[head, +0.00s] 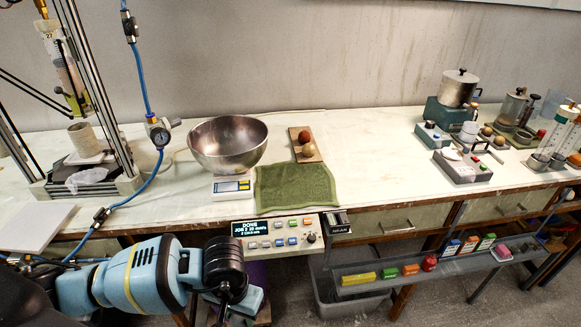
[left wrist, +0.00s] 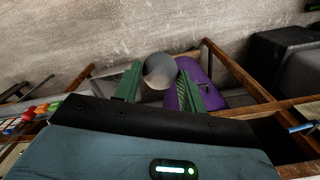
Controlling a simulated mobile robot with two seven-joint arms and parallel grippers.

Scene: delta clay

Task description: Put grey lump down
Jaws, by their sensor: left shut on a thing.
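The grey lump (left wrist: 160,70) is a round, smooth grey ball in the left wrist view. It sits between the two green fingers of my left gripper (left wrist: 158,82), which is shut on it. In the head view my left gripper (head: 236,300) is low in front of the table's front edge, below the control panel. The lump does not show in the head view; my arm seems to hide it. My right gripper is in neither view.
A steel bowl (head: 228,143) stands on a white scale (head: 232,187). A control panel (head: 278,234) lines the front edge. A purple object (left wrist: 203,88) lies behind the lump in the wrist view.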

